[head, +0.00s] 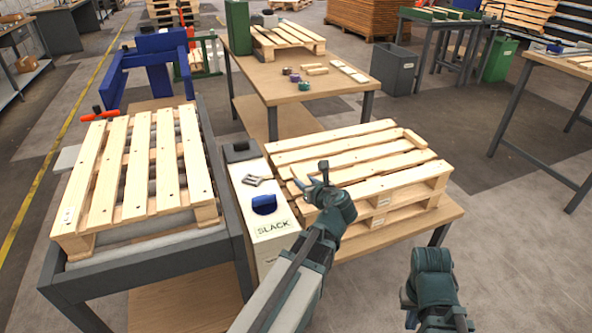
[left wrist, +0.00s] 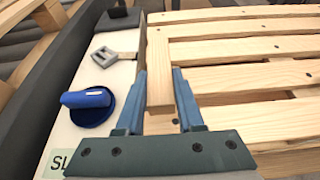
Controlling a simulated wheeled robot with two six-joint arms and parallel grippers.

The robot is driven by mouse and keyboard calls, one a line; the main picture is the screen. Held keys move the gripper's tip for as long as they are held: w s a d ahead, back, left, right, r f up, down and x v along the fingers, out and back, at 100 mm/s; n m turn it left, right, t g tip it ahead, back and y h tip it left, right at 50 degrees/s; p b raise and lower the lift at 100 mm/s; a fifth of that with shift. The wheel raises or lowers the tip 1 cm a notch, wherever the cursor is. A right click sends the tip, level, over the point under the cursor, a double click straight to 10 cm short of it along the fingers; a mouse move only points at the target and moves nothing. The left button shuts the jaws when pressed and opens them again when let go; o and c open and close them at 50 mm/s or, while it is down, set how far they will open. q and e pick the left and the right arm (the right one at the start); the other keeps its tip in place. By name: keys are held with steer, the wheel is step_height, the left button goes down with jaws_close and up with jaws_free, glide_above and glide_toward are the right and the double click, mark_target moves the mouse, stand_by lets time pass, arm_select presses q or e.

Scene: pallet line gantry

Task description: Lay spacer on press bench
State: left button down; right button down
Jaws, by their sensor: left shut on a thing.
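A pale wooden spacer (left wrist: 159,65) is held between the blue fingers of my left gripper (head: 305,183). In the left wrist view it points away from the gripper, over the left edge of the slatted pallets. In the head view my gripper largely hides it. I cannot tell whether it touches the pallet below. The stacked pallets (head: 345,160) lie on a wooden-topped bench (head: 440,214) in front of me. Nothing in view labels a press bench. My right gripper (head: 410,308) hangs low at the bottom right, its jaws mostly hidden from above.
A white panel marked SLACK (head: 275,229), with a blue knob (head: 264,204), stands left of the pallets. A pallet (head: 140,170) rests on a grey frame further left. A wooden table (head: 290,83) with small parts is behind. Open floor lies to the right.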

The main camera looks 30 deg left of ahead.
arm_select(q)
steer(key=s+d, duration=0.1)
steer(key=d, duration=0.1)
steer(key=s+d, duration=0.2)
steer(key=shift+r, duration=0.2)
step_height(320, 180, up, 24)
steer(key=p, duration=2.4)
steer(key=shift+f, duration=0.2)
steer(key=shift+w+d, duration=0.1)
steer(key=shift+w, duration=0.05)
